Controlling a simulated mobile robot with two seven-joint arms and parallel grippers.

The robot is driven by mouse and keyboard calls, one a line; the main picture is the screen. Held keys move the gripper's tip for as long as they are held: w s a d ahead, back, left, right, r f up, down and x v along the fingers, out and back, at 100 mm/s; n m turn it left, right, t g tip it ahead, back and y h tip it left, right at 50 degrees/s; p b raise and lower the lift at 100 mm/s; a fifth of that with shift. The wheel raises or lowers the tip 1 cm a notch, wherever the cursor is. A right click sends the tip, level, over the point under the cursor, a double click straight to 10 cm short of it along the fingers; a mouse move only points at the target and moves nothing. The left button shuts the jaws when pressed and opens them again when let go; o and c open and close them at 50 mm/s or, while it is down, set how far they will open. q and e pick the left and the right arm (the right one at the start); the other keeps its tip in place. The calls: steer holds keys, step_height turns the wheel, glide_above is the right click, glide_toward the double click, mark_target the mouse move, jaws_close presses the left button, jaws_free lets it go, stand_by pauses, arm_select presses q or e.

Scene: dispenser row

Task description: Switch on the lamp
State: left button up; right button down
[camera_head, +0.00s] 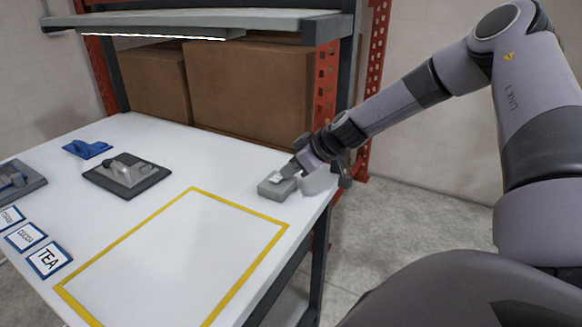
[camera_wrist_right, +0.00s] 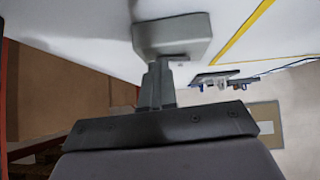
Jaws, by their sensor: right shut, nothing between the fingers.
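A lamp strip (camera_head: 150,37) runs under the shelf at the upper left of the head view, and its underside looks bright white. A small grey box (camera_head: 277,188), which looks like a switch box, sits near the right edge of the white table. It also shows at the top of the right wrist view (camera_wrist_right: 172,35). My right gripper (camera_head: 290,170) is shut and empty, its fingertips at the box. In the wrist view the closed fingers (camera_wrist_right: 160,72) reach the box's near side; I cannot tell whether they touch. My left gripper is not in view.
A yellow outline (camera_head: 118,243) marks a clear area of the white table (camera_head: 185,240). A dark plate with a grey fixture (camera_head: 125,174), a blue item (camera_head: 87,149) and label cards (camera_head: 49,259) lie left. Cardboard boxes (camera_head: 245,95) and red rack posts (camera_head: 372,75) stand behind.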

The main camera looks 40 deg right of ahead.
steer(key=shift+s+a+r, duration=0.15)
steer(key=shift+s+a, duration=0.05)
steer(key=shift+a, duration=0.6)
steer(key=shift+r, duration=0.1)
steer(key=shift+s+d+r+p, duration=0.1)
steer(key=shift+s+r+p, duration=0.1)
steer(key=shift+r+p, duration=0.15)
steer(key=p+v, duration=0.1)
steer(key=v, duration=0.5)
steer(key=shift+s+d, duration=0.2)
steer(key=shift+s+f, duration=0.1)
